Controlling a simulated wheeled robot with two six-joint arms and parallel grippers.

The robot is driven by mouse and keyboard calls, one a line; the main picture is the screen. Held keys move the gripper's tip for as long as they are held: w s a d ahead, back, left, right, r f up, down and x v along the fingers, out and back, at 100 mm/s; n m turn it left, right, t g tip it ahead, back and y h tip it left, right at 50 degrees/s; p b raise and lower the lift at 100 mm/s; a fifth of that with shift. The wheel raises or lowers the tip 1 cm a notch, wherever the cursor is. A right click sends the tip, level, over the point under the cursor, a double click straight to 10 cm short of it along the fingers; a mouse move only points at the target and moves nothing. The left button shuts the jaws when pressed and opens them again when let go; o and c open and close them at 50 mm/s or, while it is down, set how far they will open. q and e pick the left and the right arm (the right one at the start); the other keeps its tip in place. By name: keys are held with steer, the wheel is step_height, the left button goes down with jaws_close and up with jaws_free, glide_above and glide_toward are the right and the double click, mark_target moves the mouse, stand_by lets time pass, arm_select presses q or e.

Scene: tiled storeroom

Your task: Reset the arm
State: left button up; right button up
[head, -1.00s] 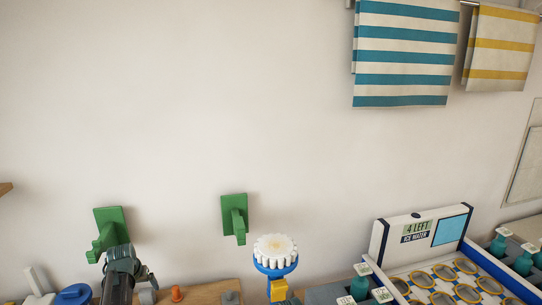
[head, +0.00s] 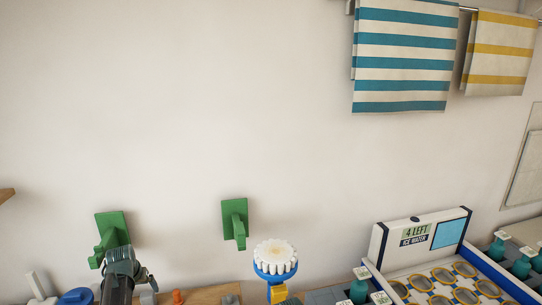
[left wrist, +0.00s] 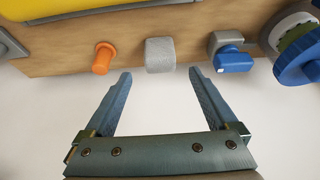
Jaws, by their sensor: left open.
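My left gripper (head: 124,267) comes up from the bottom left in the head view, in front of the left green wall bracket (head: 112,232). In the left wrist view its two fingers (left wrist: 160,95) are spread apart with nothing between them. Beyond the fingertips is the edge of a wooden board with a grey rounded block (left wrist: 160,55), an orange peg (left wrist: 103,58) and a blue part (left wrist: 232,60). The fingers appear apart from these. My right gripper does not show in either view.
A second green bracket (head: 235,222) is on the wall. A white toothed disc on a blue holder (head: 275,261) stands at bottom centre. Striped towels (head: 404,58) hang at top right. The middle wall is bare.

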mark_target(146, 295)
arm_select(q)
steer(key=b+x, duration=0.6)
steer(key=x, duration=0.1)
steer(key=shift+w+f, duration=0.15)
steer(key=shift+f, duration=0.25)
step_height(146, 295, up, 11)
steer(key=p, duration=1)
steer(key=shift+p, duration=0.3)
step_height(146, 295, down, 2)
steer(key=shift+f+b, duration=0.1)
steer(key=shift+b, duration=0.85)
